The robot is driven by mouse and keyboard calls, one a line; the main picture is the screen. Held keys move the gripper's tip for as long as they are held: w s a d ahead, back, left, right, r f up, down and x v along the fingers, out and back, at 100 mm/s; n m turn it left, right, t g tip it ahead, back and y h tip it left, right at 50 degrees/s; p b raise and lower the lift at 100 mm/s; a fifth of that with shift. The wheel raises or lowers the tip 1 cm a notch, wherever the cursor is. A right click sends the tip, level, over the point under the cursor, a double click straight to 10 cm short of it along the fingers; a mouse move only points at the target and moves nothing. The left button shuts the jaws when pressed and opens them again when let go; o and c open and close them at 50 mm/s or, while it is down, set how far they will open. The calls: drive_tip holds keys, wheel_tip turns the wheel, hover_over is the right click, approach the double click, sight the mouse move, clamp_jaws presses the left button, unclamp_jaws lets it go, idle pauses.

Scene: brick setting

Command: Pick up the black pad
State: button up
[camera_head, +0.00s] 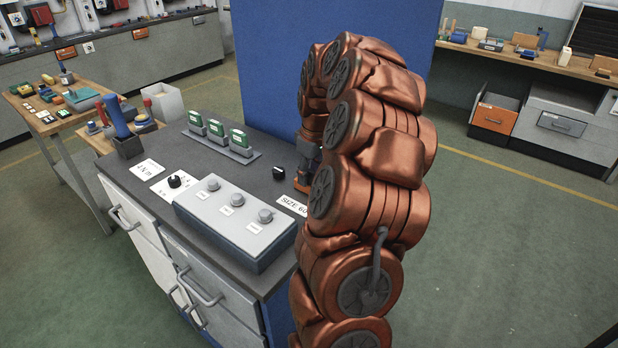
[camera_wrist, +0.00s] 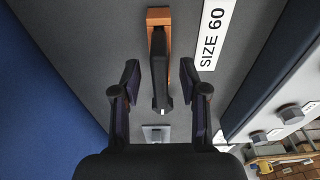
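In the wrist view a long black pad (camera_wrist: 160,68) with a light-edged lower end lies over an orange piece (camera_wrist: 158,17) on the grey bench top. My gripper (camera_wrist: 160,84) is open, with one dark finger on each side of the pad and a visible gap on both sides. In the head view a small black piece (camera_head: 279,173), which seems to be the pad's end, shows on the bench just left of my gripper. My copper-coloured arm hides most of the gripper there.
A "SIZE 60" label (camera_wrist: 213,38) lies beside the pad. A grey box with several knobs (camera_head: 236,222) stands in front, and a rack of green blocks (camera_head: 222,142) stands left. A blue panel (camera_head: 345,25) rises behind the bench.

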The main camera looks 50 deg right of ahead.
clamp_jaws()
drive_tip(key=shift+r, duration=0.15)
idle(0.4)
